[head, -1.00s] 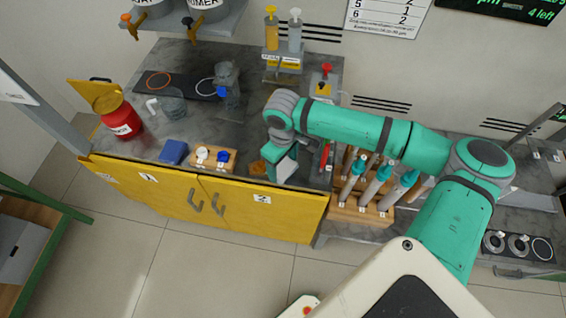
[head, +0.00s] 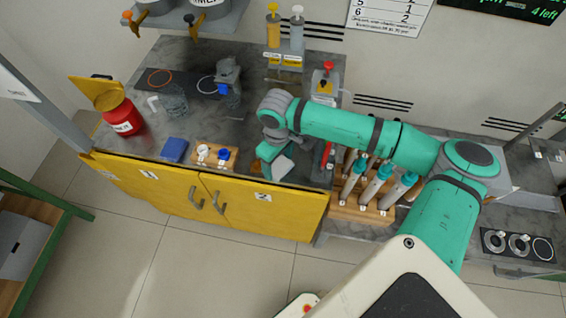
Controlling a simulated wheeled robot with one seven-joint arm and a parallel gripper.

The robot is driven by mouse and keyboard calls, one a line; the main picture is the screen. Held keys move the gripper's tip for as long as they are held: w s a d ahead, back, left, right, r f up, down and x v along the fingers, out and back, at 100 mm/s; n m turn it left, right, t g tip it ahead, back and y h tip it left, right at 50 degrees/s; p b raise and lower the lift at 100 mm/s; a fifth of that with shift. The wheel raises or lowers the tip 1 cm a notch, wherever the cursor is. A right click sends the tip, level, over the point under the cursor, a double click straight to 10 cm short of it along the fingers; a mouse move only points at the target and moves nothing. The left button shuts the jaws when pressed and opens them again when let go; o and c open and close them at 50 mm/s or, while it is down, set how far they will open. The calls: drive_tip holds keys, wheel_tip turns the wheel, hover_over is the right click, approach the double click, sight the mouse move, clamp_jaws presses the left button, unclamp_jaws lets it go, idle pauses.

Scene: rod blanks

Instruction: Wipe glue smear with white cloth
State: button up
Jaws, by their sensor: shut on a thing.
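My gripper (head: 275,160) is low over the front right part of the grey counter, above the cabinet door marked 2. It is shut on the white cloth (head: 283,168), which shows as a small pale patch at its lower side. The fingertips are too small and covered to make out. No glue smear shows now; the counter where an amber patch showed earlier is covered by my gripper and the cloth.
A wooden block with a white and a blue knob (head: 214,155) and a blue block (head: 174,150) stand left of my gripper. A rack of teal-topped tubes (head: 360,208) is close on the right. A red can (head: 123,117) is far left.

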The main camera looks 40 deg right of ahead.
sight(249, 164)
drive_tip(key=shift+w+a, duration=1.55)
drive_tip(key=shift+w, duration=0.25)
drive_tip(key=shift+w+a, duration=1.55)
drive_tip(key=shift+w, duration=0.2)
drive_tip(key=shift+w+a, duration=0.15)
drive_tip(key=shift+a, duration=0.05)
drive_tip(key=shift+c, duration=0.6)
drive_tip(key=shift+s+d, duration=1.45)
drive_tip(key=shift+s, duration=0.1)
drive_tip(key=shift+s+d, duration=1.15)
drive_tip(key=shift+s, duration=0.2)
drive_tip(key=shift+s+d+f, duration=0.1)
drive_tip(key=shift+s+d, duration=1.15)
drive_tip(key=shift+s, duration=0.25)
drive_tip(key=shift+r, duration=3)
drive_tip(key=shift+c, duration=0.2)
